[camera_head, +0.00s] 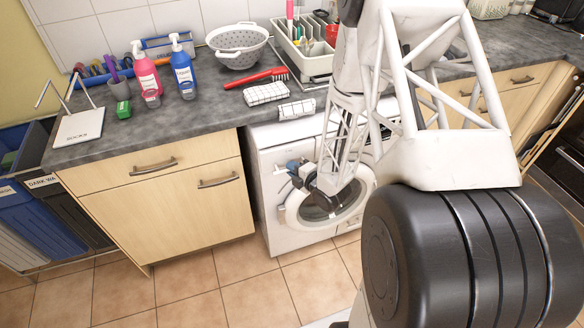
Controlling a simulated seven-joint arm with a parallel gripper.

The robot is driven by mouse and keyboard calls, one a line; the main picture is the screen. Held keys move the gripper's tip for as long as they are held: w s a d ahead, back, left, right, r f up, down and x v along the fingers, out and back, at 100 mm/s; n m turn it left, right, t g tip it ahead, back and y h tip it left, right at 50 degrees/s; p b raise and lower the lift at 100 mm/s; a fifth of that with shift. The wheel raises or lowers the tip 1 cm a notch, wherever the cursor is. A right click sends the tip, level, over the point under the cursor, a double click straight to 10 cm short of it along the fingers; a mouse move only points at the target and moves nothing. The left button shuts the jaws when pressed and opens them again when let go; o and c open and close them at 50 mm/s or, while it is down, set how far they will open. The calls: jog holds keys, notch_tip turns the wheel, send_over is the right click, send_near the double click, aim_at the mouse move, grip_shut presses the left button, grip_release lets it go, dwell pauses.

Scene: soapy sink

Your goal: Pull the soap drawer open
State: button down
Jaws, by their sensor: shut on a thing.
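The white washing machine (275,210) stands under the counter, and its round door is partly behind my arm. My gripper (289,172) is at the upper left of the machine's front, where the soap drawer (279,168) is. The fingers are small and dark here and appear closed on the drawer's front edge. The gripper hides most of the drawer, so I cannot tell how far out it stands.
The grey counter (200,118) runs above the machine, with a colander (238,46), soap bottles (184,70), folded cloths (265,94) and a red brush (256,78). Wooden cabinets (165,205) stand to the left. The tiled floor (200,305) in front is clear.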

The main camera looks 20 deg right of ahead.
jog(key=s, duration=1)
jog(key=shift+s, duration=0.1)
jog(key=c, duration=1.2)
grip_release()
jog(key=shift+s, duration=0.1)
jog(key=v, duration=0.7)
jog(key=shift+s+d, duration=0.15)
jog(key=shift+s, duration=0.1)
jog(key=shift+r, duration=0.1)
